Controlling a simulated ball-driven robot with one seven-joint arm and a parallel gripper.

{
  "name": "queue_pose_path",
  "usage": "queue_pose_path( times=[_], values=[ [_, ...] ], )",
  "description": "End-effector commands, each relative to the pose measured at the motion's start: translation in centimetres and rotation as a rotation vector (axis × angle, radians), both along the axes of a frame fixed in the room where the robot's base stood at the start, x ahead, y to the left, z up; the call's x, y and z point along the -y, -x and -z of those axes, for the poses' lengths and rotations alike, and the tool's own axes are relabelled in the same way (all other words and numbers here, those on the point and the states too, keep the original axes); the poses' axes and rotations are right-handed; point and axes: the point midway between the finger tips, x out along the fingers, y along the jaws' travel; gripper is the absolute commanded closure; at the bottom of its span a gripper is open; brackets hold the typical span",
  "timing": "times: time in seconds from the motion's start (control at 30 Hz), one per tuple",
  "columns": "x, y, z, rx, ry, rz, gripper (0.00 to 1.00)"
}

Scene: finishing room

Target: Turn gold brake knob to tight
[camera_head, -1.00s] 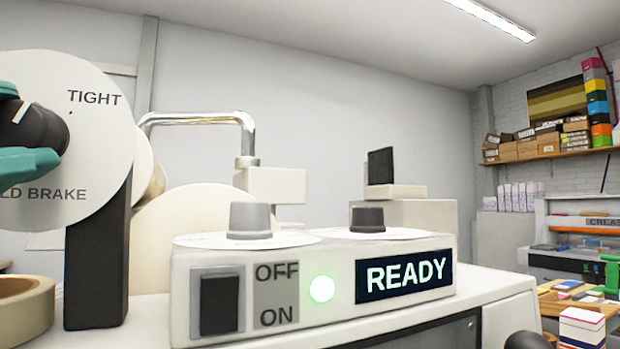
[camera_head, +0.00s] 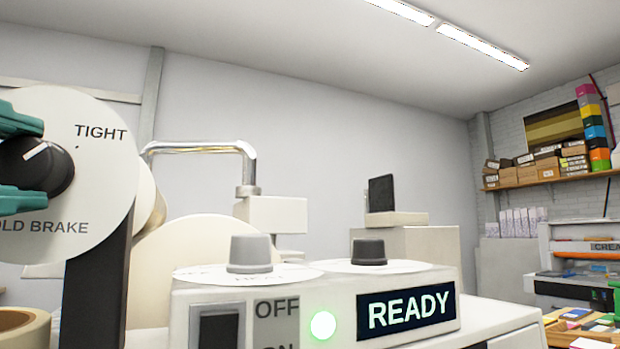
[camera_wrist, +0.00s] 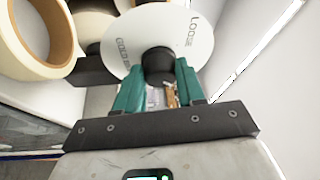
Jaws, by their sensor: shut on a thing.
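The gold brake knob (camera_head: 50,176) is a dark round knob on a white dial (camera_head: 103,178) at the left edge of the head view. The dial reads "TIGHT" at upper right and "OLD BRAKE" below, its start cut off. The knob's white pointer line slants up and right, towards the small mark below "TIGHT". My gripper (camera_head: 42,162) has its green fingers above and below the knob, shut on it. In the wrist view my gripper (camera_wrist: 159,74) holds the knob (camera_wrist: 157,62) between both fingers; "LOOSE" shows on the dial (camera_wrist: 190,52).
A tape roll (camera_head: 22,330) lies at lower left. A shelf with boxes (camera_head: 540,172) hangs at far right.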

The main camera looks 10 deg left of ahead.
Motion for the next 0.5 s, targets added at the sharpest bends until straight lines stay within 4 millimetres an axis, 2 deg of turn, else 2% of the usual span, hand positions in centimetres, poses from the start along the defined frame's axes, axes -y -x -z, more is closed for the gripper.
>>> queue_pose_path(
  times=[0.17, 0.2, 0.43, 0.5],
  values=[
    [-0.03, -0.08, 0.07, -0.003, -0.001, -0.002, 0.92],
    [-0.04, -0.07, 0.07, -0.003, -0.001, -0.002, 0.6],
    [-0.02, -0.05, 0.04, -0.001, -0.001, -0.001, 0.38],
    [-0.01, -0.04, 0.03, -0.001, 0.0, -0.001, 0.36]
  ],
)
